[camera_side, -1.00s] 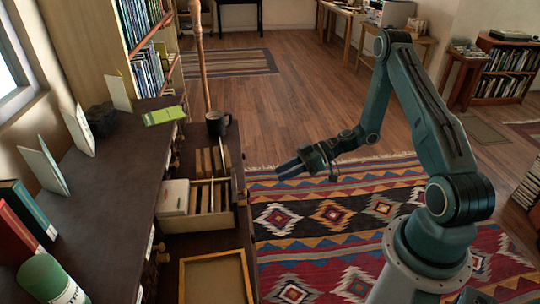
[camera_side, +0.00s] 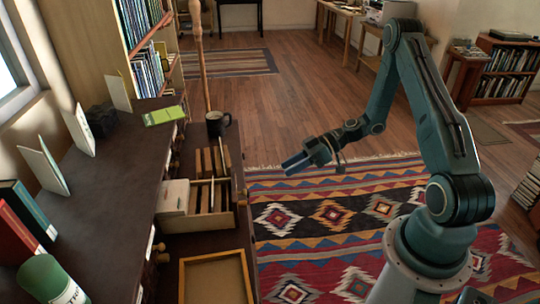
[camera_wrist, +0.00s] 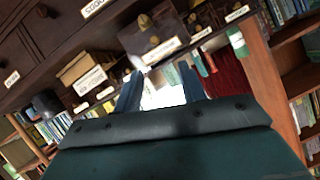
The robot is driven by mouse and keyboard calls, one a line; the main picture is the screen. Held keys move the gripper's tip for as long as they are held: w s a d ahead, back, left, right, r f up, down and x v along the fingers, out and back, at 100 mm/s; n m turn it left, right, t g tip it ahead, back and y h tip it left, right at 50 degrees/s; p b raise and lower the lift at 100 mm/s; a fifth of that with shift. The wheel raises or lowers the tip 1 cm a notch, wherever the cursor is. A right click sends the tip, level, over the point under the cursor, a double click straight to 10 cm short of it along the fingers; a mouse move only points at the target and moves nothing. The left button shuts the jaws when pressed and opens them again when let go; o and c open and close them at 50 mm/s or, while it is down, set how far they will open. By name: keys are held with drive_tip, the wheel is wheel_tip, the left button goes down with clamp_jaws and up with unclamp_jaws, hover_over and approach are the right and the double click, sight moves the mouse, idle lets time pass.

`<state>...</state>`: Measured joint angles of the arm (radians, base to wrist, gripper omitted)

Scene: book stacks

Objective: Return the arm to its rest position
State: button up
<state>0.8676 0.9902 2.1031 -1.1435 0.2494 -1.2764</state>
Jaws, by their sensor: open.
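My gripper (camera_side: 292,165) hangs in the air over the patterned rug, right of the wooden counter and apart from everything. In the wrist view its two fingers (camera_wrist: 160,88) stand apart with nothing between them. My arm is bent, with its elbow raised high at the right of the side view.
A dark counter (camera_side: 115,180) runs along the left with books and a green rolled item (camera_side: 50,280) on it. An open card drawer (camera_side: 212,222) juts toward the rug (camera_side: 330,235). Air above the rug is clear.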

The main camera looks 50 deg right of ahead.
drive_tip(key=s+a+r+g+h, duration=0.2)
drive_tip(key=s+a+r+h, duration=0.15)
drive_tip(key=r, duration=0.45)
drive_tip(key=s+a+r+g+h, duration=0.2)
drive_tip(key=a+r+g+h, duration=0.15)
drive_tip(key=r, duration=0.45)
drive_tip(key=s+a+r+m+t+h, duration=0.1)
drive_tip(key=s+r+m+h, duration=0.1)
drive_tip(key=s+r, duration=0.3)
drive_tip(key=s+a+r+m+t+h, duration=0.1)
drive_tip(key=s+r+m, duration=0.3)
drive_tip(key=s, duration=0.6)
drive_tip(key=shift+a+r+m+t+h, duration=0.2)
drive_tip(key=shift+r+m+t+h, duration=0.2)
drive_tip(key=shift+r+t, duration=0.4)
drive_tip(key=shift+o, duration=0.5)
